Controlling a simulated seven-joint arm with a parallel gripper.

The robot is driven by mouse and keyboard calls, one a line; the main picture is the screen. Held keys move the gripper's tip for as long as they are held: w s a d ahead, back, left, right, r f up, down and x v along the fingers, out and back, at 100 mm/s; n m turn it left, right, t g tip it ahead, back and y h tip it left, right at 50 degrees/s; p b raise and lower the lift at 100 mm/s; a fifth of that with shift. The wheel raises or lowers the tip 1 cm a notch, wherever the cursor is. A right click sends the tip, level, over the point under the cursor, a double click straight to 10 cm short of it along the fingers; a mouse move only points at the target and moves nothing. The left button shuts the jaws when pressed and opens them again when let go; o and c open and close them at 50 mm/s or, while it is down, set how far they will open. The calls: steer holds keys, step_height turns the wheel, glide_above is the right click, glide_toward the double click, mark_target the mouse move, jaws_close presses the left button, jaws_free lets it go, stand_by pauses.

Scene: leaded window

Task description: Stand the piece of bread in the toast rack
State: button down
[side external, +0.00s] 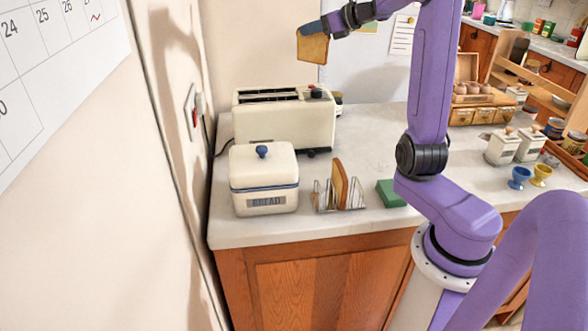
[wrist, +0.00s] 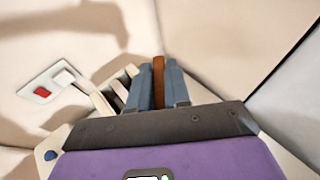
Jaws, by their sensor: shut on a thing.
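My gripper (side external: 308,28) is shut on a piece of bread (side external: 313,46), held high in the air above the toaster in the side view. In the wrist view the bread (wrist: 158,80) shows edge-on as a brown strip between the two blue-grey fingers (wrist: 158,88). The wire toast rack (side external: 322,196) stands on the counter, well below and in front of my gripper. Another slice of bread (side external: 340,182) stands upright in the rack, with wire gaps on either side of it. The rack is not visible in the wrist view.
A cream toaster (side external: 285,127) stands behind the rack, and a lidded bread box (side external: 264,182) stands to its left. A green block (side external: 391,193) lies right of the rack. A wall with a red switch (side external: 198,104) borders the left side. Counter behind the green block is clear.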

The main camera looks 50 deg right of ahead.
steer(key=s+f+m+g+h, duration=0.1)
steer(key=s+m+h, duration=0.3)
steer(key=s, duration=0.6)
steer(key=s+f+m+g+h, duration=0.2)
steer(key=s+m+h, duration=0.3)
steer(key=s, duration=0.5)
steer(key=shift+s+a+m+g+h, duration=0.15)
steer(key=shift+a+m+g+h, duration=0.15)
steer(key=shift+h, duration=0.4)
steer(key=shift+d+f, duration=0.1)
